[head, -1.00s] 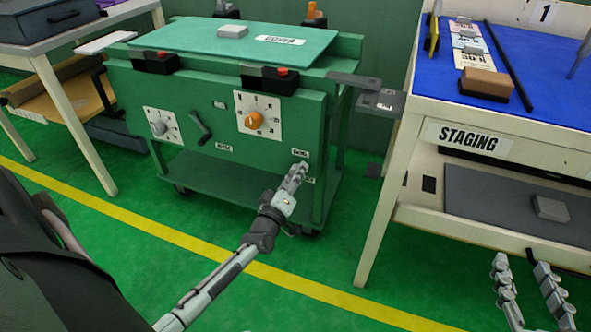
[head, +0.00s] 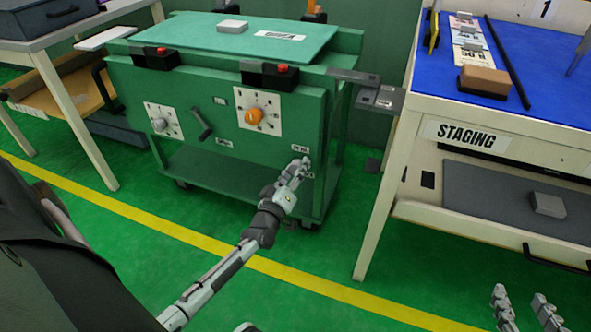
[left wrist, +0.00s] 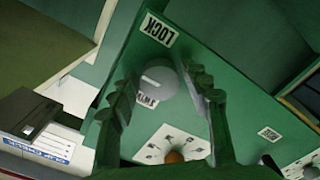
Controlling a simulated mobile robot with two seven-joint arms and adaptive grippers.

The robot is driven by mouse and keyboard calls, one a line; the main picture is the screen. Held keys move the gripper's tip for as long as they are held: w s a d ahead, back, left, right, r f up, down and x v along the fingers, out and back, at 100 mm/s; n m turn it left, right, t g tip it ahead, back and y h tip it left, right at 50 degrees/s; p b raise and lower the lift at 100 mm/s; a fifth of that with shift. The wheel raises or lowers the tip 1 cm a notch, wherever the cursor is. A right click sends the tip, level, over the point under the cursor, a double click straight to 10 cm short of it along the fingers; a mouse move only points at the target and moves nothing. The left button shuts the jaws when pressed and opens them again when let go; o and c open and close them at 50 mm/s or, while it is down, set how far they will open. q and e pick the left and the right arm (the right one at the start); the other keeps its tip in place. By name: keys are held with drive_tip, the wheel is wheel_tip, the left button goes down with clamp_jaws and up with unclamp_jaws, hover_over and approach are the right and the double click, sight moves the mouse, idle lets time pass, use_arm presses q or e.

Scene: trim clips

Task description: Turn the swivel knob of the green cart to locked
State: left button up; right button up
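The green cart (head: 200,92) stands ahead, its front panel facing me. In the left wrist view a round grey knob (left wrist: 158,80) with a pale mark on its face sits on the green panel, between a LOCK label (left wrist: 157,29) and a second label (left wrist: 146,95), partly hidden, that seems to read SWIVEL. My left gripper (head: 302,166) is at the panel's lower right and hides the knob in the head view. Its fingers (left wrist: 160,92) are open on either side of the knob, with gaps visible; contact cannot be told. My right gripper (head: 524,300) is open and empty at the lower right.
An orange knob (head: 254,116) on a white dial, a grey knob (head: 159,124) and a dark lever (head: 201,124) are on the same panel. The STAGING table (head: 402,170) stands right of the cart. Green floor in front is clear.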

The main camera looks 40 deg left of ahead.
use_arm(q)
drive_tip(key=shift+o, duration=0.2)
drive_tip(key=v, duration=1.2)
idle(0.4)
